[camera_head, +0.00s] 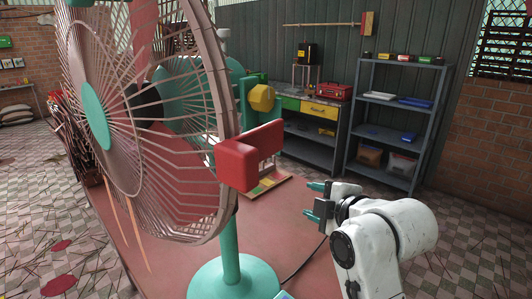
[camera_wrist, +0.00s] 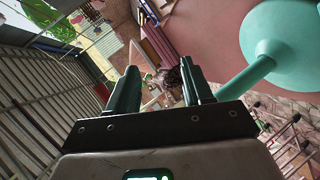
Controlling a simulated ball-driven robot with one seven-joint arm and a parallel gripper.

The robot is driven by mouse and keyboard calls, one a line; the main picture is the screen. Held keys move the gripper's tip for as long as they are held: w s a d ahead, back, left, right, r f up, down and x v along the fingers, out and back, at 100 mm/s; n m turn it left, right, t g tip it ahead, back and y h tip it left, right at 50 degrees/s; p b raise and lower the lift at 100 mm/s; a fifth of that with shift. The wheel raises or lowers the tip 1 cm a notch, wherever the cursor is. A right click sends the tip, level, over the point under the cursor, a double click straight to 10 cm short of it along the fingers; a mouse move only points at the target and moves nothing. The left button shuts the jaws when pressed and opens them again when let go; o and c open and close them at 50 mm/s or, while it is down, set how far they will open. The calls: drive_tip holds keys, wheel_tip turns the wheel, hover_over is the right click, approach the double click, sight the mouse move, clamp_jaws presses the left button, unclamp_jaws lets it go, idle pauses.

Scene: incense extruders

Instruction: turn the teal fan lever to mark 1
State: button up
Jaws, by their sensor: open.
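A large fan (camera_head: 148,120) with a wire cage, a teal hub and a teal pole stands on a round teal base (camera_head: 232,277) in the head view. The base also shows in the wrist view (camera_wrist: 287,45), at top right. I cannot make out a teal lever or mark 1 in either view. A small pale-teal piece (camera_head: 284,295) is cut off at the bottom edge of the head view; I cannot tell what it is. My gripper (camera_head: 313,200) is open and empty, right of the fan. Its two fingers (camera_wrist: 160,75) stand apart in the wrist view.
A red block (camera_head: 237,164) juts out by the fan's cage, left of my gripper. The reddish tabletop (camera_head: 275,225) has bare room between the fan base and my arm. A workbench (camera_head: 309,128) and grey shelves (camera_head: 407,103) stand at the back.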

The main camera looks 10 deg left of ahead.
drive_tip(key=w+a+r+n+t+y, duration=0.25)
drive_tip(key=a+r+n, duration=0.3)
drive_tip(key=r, duration=0.65)
drive_tip(key=f+p+x, duration=0.1)
drive_tip(key=x, duration=1)
drive_tip(key=shift+g+p, duration=0.3)
drive_tip(key=shift+g, duration=0.15)
drive_tip(key=shift+a, duration=0.15)
drive_tip(key=shift+c, duration=0.5)
clamp_jaws()
